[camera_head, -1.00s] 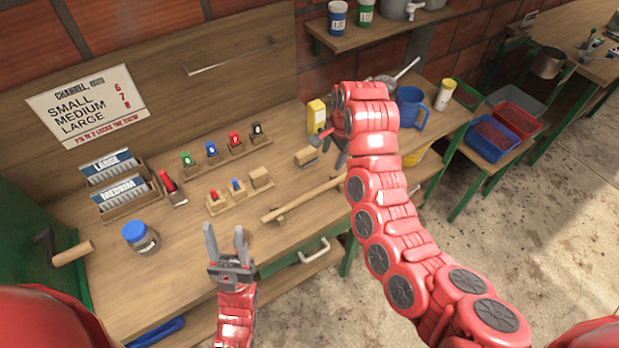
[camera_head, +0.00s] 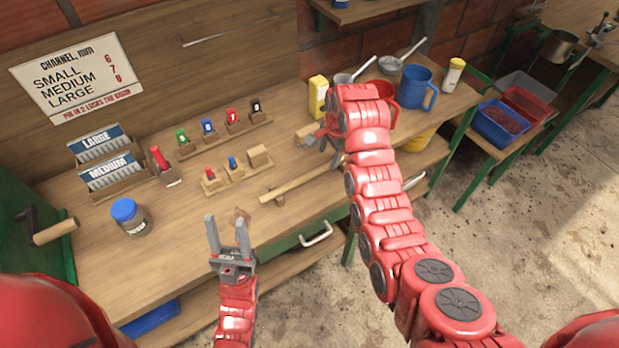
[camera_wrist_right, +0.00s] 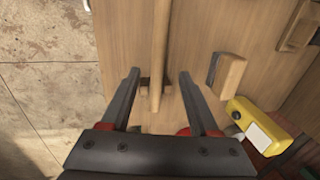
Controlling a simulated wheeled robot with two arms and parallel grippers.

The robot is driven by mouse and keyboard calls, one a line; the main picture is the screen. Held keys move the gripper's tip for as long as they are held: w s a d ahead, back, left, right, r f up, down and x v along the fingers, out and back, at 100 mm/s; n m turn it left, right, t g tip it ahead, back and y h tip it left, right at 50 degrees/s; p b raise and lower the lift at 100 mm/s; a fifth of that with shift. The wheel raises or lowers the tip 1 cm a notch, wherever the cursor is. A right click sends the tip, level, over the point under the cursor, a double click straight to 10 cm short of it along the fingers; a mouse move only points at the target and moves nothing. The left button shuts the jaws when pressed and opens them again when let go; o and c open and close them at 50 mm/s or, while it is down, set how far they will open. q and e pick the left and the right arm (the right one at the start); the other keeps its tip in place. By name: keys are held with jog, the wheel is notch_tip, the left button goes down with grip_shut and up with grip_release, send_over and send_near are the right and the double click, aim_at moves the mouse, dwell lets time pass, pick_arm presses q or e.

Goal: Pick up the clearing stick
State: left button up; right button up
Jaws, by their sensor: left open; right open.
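The clearing stick is a thin, pale wooden rod (camera_head: 300,184) lying near the front edge of the workbench, with a small wooden rest under its left part. In the right wrist view the stick (camera_wrist_right: 160,45) runs upright in the picture, its lower end at a small wooden rest (camera_wrist_right: 146,87). My right gripper (camera_head: 325,148) is open over the stick's right end. In the wrist view its fingers (camera_wrist_right: 158,76) stand either side of that end, apart from it. My left gripper (camera_head: 228,219) is open and empty at the bench's front edge, left of the stick.
A wooden block with a dark face (camera_wrist_right: 226,75) and a yellow container (camera_wrist_right: 258,125) are close to the right gripper. Small coloured pegs in wooden racks (camera_head: 222,131), a blue-lidded jar (camera_head: 130,216) and a blue mug (camera_head: 417,86) also stand on the bench (camera_head: 180,250).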

aim_at(323, 168)
jog(key=f+p, duration=0.2)
jog(key=a+f+p, duration=0.1)
jog(key=shift+s+f, duration=0.25)
jog(key=shift+f, duration=0.15)
jog(key=shift+w+a+f, duration=0.15)
jog(key=shift+w+f, duration=0.05)
jog(key=shift+f, duration=0.65)
grip_shut()
